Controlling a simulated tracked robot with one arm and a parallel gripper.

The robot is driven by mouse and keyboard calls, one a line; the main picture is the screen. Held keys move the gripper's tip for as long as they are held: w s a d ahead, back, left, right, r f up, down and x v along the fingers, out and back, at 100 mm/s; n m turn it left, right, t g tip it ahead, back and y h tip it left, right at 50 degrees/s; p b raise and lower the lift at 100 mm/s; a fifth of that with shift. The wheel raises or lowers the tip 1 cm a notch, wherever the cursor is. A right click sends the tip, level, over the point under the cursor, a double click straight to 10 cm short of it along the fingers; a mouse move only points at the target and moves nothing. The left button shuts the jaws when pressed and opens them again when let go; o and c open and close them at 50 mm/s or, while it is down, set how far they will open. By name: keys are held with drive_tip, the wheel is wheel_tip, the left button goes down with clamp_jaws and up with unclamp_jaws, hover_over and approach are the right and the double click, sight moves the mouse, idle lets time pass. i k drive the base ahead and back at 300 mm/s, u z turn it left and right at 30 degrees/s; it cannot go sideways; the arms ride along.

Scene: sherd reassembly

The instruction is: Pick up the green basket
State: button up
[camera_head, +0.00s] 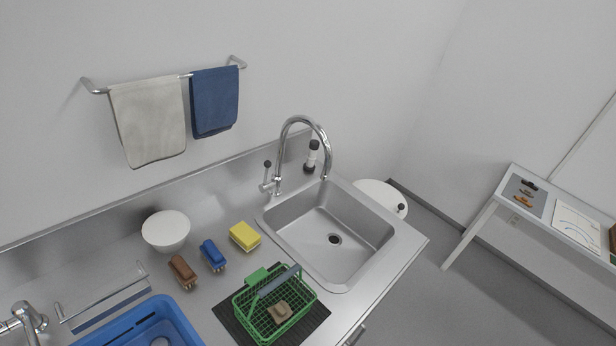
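The green basket (303,308) is a wire basket with a raised handle. It stands upright on a dark ribbed mat (226,317) on the steel counter, in front of the sink and low in the camera_head view. A small tan-brown piece (279,312) lies inside it. A grey-blue bar (278,281) shows along the handle, with a green block at its left end. My gripper is not in view.
The sink (335,225) with its tall faucet (304,122) lies behind the basket. A yellow sponge (244,236), a blue brush (213,254), a brown brush (182,270) and a white bowl (166,231) stand left. A blue tub (100,335) is at the front left.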

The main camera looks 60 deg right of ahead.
sight(257, 276)
drive_tip(key=u, duration=0.05)
drive_tip(key=k, duration=1.4)
drive_tip(key=z, duration=0.75)
drive_tip(key=i, duration=0.95)
drive_tip(key=u, duration=0.05)
